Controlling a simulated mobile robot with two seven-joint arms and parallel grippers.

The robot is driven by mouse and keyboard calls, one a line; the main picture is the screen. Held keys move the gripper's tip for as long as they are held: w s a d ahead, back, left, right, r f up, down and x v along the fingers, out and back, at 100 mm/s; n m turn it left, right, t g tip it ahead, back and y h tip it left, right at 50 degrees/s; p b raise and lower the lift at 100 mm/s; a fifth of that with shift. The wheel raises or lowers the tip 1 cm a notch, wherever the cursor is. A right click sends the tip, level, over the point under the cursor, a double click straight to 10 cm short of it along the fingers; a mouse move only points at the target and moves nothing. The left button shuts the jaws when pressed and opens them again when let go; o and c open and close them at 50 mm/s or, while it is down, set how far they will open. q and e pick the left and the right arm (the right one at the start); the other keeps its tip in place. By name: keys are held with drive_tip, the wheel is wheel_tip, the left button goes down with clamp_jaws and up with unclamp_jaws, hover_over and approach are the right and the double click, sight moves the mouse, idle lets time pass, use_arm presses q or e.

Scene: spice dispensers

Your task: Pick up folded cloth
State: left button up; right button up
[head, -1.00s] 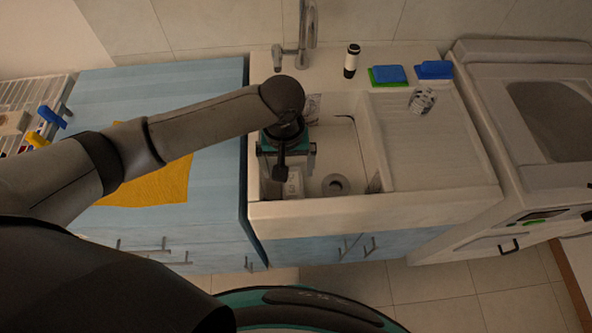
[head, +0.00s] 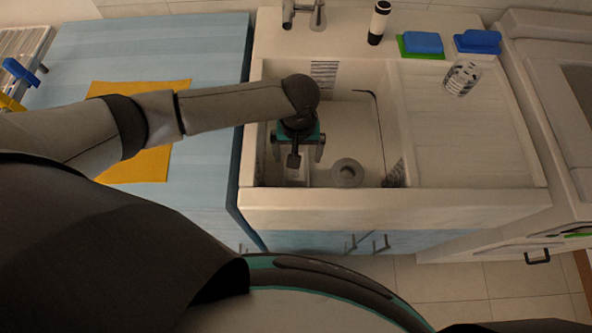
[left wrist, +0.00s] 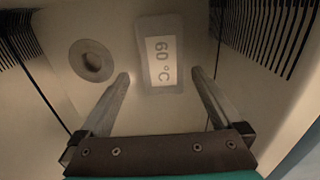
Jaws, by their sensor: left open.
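My left gripper (head: 297,160) points down inside the left part of the sink. In the left wrist view its two fingers (left wrist: 160,76) are apart, with nothing between them. A pale, flat rectangular piece (left wrist: 160,25) with a white "60°C" label lies on the sink floor beyond the fingertips; it may be the folded cloth, but I cannot tell its material. In the head view it is mostly hidden under the gripper. A yellow cloth (head: 150,167) lies spread on the blue counter, partly behind my left arm. My right gripper is not in view.
The round drain (head: 347,172) is beside the labelled piece, and the sink's front wall (head: 390,200) is close to the gripper. Blue sponges (head: 422,42), a dark bottle (head: 379,22) and the tap (head: 318,14) are at the back.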

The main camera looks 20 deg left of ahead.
sight(296, 171)
use_arm(q)
drive_tip(key=shift+f, duration=0.75)
wheel_tip(296, 171, down, 5)
drive_tip(key=shift+s+a+f+b, duration=0.1)
drive_tip(key=shift+a+f+b, duration=0.05)
drive_tip(key=shift+b, duration=0.95)
drive_tip(key=c, duration=1.3)
